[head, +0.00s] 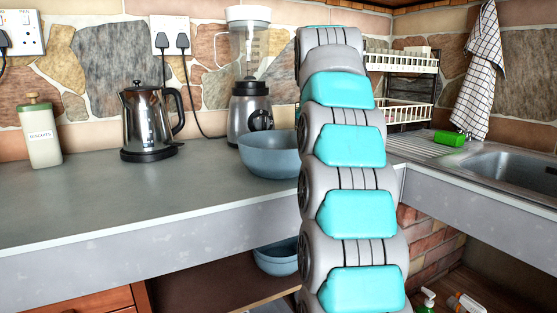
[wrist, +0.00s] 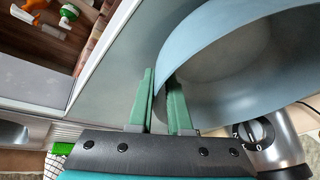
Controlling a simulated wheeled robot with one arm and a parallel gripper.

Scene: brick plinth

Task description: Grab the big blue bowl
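The big blue bowl (head: 268,154) stands upright on the grey counter, in front of the blender, in the head view. Its right side is hidden behind my arm. In the wrist view the bowl (wrist: 225,75) fills the upper right, with its hollow inside showing. My gripper (wrist: 161,78) shows two green fingers set apart, at the bowl's near left edge. The bowl's rim lies between the fingers, with the right finger over the bowl's inside and the left finger outside it. A gap shows between the fingers. My gripper is hidden in the head view.
A smaller blue bowl (head: 277,258) sits on the shelf below. A dish rack (head: 405,113) and sink (head: 510,170) are right. The front left counter is clear.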

